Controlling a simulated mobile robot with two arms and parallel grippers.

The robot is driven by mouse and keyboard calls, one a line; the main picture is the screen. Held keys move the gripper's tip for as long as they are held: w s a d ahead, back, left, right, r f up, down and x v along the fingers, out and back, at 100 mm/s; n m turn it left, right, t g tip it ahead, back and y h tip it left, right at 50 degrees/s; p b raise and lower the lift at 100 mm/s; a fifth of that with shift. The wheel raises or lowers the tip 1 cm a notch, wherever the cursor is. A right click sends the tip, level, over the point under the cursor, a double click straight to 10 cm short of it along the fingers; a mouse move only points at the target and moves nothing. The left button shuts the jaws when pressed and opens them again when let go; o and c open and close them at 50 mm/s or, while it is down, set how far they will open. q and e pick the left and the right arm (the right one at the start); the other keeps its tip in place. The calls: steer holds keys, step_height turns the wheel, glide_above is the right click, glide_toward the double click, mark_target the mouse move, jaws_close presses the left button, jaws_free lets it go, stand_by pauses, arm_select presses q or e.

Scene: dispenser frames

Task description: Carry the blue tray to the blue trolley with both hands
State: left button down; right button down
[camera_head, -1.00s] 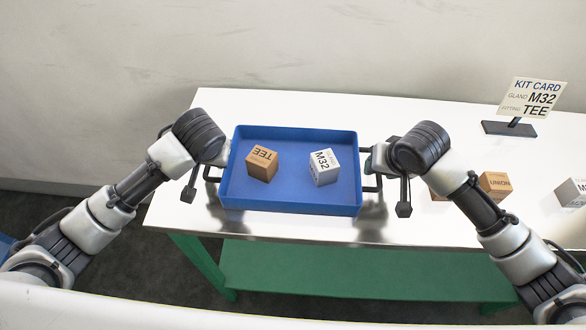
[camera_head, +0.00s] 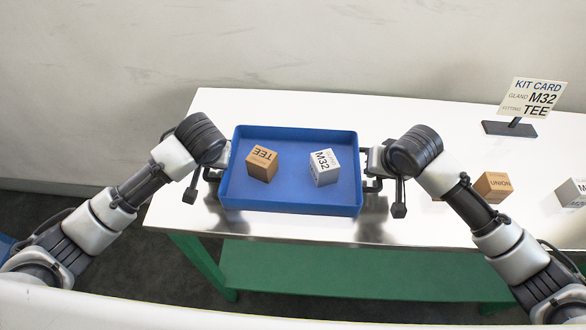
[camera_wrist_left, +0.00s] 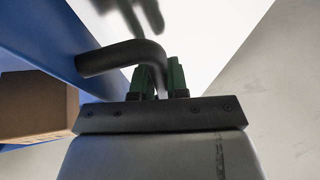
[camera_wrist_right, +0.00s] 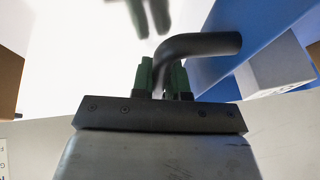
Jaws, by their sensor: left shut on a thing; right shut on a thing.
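The blue tray (camera_head: 290,197) is at the left part of the white table, level, with a dark handle at each short end. An orange-brown TEE block (camera_head: 262,163) and a white M32 block (camera_head: 323,167) sit inside it. My left gripper (camera_head: 216,172) is at the left handle; in the left wrist view its green fingers (camera_wrist_left: 160,80) are shut around the dark handle (camera_wrist_left: 120,57). My right gripper (camera_head: 372,172) is at the right handle; in the right wrist view its fingers (camera_wrist_right: 162,80) are shut around the handle (camera_wrist_right: 205,44). The blue trolley is not clearly identifiable.
The white table (camera_head: 300,108) has a green lower shelf (camera_head: 350,270). A kit card (camera_head: 533,97) reading M32 and TEE stands at the back right. A UNION block (camera_head: 492,187) and a white block (camera_head: 573,192) sit at right. A blue patch (camera_head: 7,246) shows at the left edge.

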arm_select(q)
steer(key=shift+r, duration=0.25)
arm_select(e)
steer(key=shift+r, duration=0.25)
